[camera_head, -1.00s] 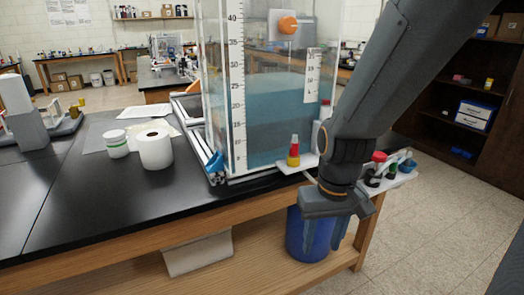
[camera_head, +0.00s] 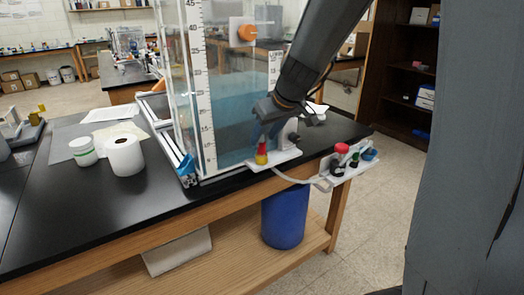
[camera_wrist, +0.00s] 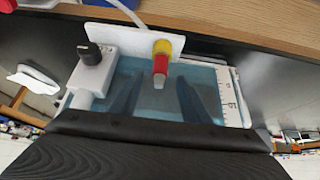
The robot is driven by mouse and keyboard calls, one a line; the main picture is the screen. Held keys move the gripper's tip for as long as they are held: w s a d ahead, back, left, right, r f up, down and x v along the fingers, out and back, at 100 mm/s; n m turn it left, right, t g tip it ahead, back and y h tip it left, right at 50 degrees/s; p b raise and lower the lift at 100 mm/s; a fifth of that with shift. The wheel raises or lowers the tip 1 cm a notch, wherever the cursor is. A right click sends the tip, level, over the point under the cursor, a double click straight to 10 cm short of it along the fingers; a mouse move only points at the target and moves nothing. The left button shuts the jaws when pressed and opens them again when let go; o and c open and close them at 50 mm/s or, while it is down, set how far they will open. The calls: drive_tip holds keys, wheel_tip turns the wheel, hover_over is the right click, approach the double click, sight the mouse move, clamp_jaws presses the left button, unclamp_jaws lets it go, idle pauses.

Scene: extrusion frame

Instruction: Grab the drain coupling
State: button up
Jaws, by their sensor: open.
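A small red and yellow fitting (camera_head: 262,153), which looks like the drain coupling, stands on a white ledge (camera_head: 285,157) at the tank's front lower corner. In the wrist view the coupling (camera_wrist: 160,62) shows a yellow part by the white plate and a red part with a pale tip towards me. My gripper (camera_head: 266,130) is above the coupling in the head view. In the wrist view my gripper (camera_wrist: 158,98) is open, one finger on each side of the coupling's line. Nothing is seen between the fingers; contact cannot be told.
The clear water tank (camera_head: 220,110) stands close behind. A white valve block with a black knob (camera_wrist: 92,65) sits beside the coupling. A pale hose (camera_head: 295,179) leads to a side shelf with a red-topped part (camera_head: 341,150). A blue bin (camera_head: 285,217) stands below.

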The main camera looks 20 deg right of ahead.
sight(262, 141)
drive_tip(key=x, duration=0.4)
drive_tip(key=shift+d, duration=0.1)
clamp_jaws()
drive_tip(key=shift+r+p, duration=0.1)
drive_tip(key=shift+p, duration=0.2)
